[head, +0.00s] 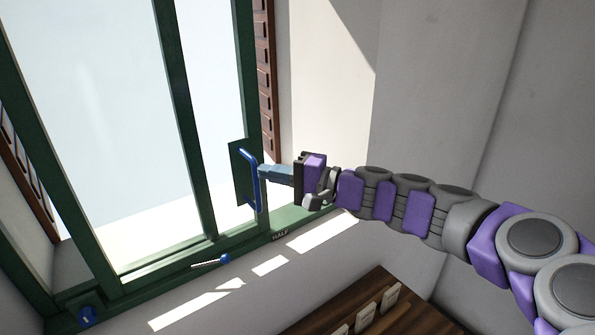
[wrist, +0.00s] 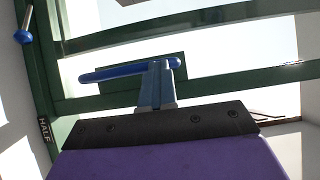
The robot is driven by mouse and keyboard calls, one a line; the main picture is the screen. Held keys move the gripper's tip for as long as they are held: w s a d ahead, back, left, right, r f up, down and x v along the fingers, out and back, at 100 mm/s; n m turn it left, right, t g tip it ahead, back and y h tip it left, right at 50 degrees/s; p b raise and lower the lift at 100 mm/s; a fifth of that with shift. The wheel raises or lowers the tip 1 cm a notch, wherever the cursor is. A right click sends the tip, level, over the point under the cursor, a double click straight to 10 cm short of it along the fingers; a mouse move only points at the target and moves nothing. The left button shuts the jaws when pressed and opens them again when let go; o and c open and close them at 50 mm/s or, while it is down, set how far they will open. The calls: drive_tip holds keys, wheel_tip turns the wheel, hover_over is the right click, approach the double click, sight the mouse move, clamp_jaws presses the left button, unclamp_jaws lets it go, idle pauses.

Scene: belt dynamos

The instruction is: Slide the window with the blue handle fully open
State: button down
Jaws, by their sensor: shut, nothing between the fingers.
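The green-framed window (head: 190,120) fills the left of the head view. Its upright blue handle (head: 252,200) sits on a dark green plate at the frame's right side. My gripper (head: 263,172) reaches in from the right, its fingers together and their tips at the handle's upper part. In the wrist view, the blue handle (wrist: 110,73) runs sideways and meets the tips of my gripper (wrist: 158,68). The fingers overlap the handle there; I cannot tell whether they press on it. The fingers hide a small part of the handle.
A "HALF" label (head: 280,236) is on the green sill. A metal rod with a blue knob (head: 225,258) lies left of it, and another blue knob (head: 87,315) is at the lower left. Brown shutters (head: 265,75) stand outside. A wooden surface (head: 375,305) with pale cards is below.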

drive_tip(key=shift+s+a+b, duration=0.1)
drive_tip(key=shift+s+a, duration=0.35)
drive_tip(key=shift+a, duration=0.4)
drive_tip(key=shift+s+a+b, duration=0.15)
drive_tip(key=shift+s+a, duration=0.35)
drive_tip(key=shift+a, duration=0.4)
drive_tip(key=shift+s+a+b, duration=0.1)
drive_tip(key=shift+s+a, duration=0.35)
drive_tip(key=shift+a, duration=0.4)
